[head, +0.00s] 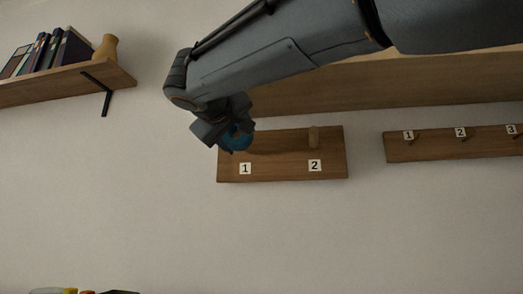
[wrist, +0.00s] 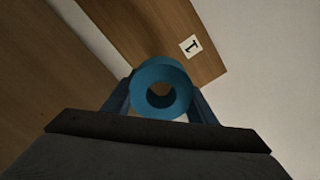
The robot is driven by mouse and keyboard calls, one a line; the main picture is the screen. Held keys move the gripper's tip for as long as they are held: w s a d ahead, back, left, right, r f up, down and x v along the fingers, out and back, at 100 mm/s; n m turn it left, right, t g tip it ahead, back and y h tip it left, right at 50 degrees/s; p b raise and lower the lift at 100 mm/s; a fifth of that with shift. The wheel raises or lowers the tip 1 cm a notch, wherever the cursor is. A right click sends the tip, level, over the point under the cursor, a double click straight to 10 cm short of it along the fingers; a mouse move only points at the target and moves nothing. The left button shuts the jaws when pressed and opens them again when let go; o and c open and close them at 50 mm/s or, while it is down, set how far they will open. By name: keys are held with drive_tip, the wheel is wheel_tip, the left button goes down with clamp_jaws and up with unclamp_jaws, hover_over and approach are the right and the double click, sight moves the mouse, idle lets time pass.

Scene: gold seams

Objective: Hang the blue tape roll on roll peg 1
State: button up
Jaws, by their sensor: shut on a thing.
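The blue tape roll (head: 237,138) is in my gripper (head: 225,138) in front of the upper left part of the roll peg board (head: 280,172). In the wrist view the blue tape roll (wrist: 143,91) sits between the two fingers of my gripper (wrist: 160,100), its hole facing the camera. Something brownish shows through the hole; I cannot tell whether it is the peg or the board. The label 1 (head: 245,168) is just below the roll, and also shows in the wrist view (wrist: 190,46). Roll peg 1 is hidden behind my gripper and roll. Roll peg 2 (head: 314,137) is bare.
A second board (head: 450,148) with small numbered hooks is to the right. A wooden shelf (head: 300,88) runs above the peg board, behind my arm. A shelf (head: 60,84) with books and a vase (head: 106,47) is at upper left. The wall below the boards is clear.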

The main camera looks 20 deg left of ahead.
drive_tip(key=shift+w+a+f, duration=0.1)
drive_tip(key=shift+w+a, duration=0.05)
drive_tip(key=shift+w, duration=1.05)
idle(0.6)
drive_tip(key=shift+w+r+b, duration=0.2)
drive_tip(key=shift+r+b, duration=0.15)
drive_tip(key=shift+r, duration=0.1)
idle(1.2)
drive_tip(key=shift+w+d+f, duration=0.1)
drive_tip(key=shift+d, duration=0.25)
idle(0.4)
drive_tip(key=shift+a+f, duration=0.1)
drive_tip(key=shift+a, duration=0.05)
drive_tip(key=shift+a+f, duration=0.35)
drive_tip(key=shift+f, duration=0.15)
drive_tip(key=shift+b, duration=0.3)
drive_tip(key=shift+r, duration=0.3)
